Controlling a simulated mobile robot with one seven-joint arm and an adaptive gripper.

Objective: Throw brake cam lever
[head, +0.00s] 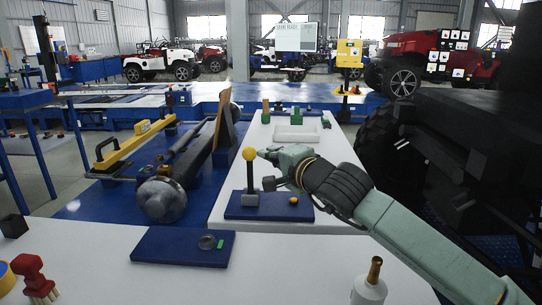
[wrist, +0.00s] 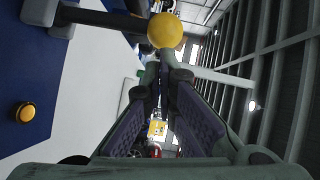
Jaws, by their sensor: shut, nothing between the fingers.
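The brake cam lever is a dark upright stem with a yellow ball knob (head: 249,153), standing on a blue base plate (head: 270,211) on the white bench. My gripper (head: 263,154) is shut and empty. Its tips point left, just to the right of the knob and at about its height. In the wrist view the knob (wrist: 165,30) lies just beyond the tips of my gripper (wrist: 166,75). I cannot tell whether they touch. A yellow button (wrist: 26,112) on the blue plate shows at the left of the wrist view.
A roller assembly (head: 163,198) and a yellow bar (head: 137,143) lie left of the bench. A large dark tyre (head: 382,148) and dark vehicle body stand close on the right. A blue plate (head: 184,246), red stamp (head: 34,272) and white bottle (head: 369,287) are on the near table.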

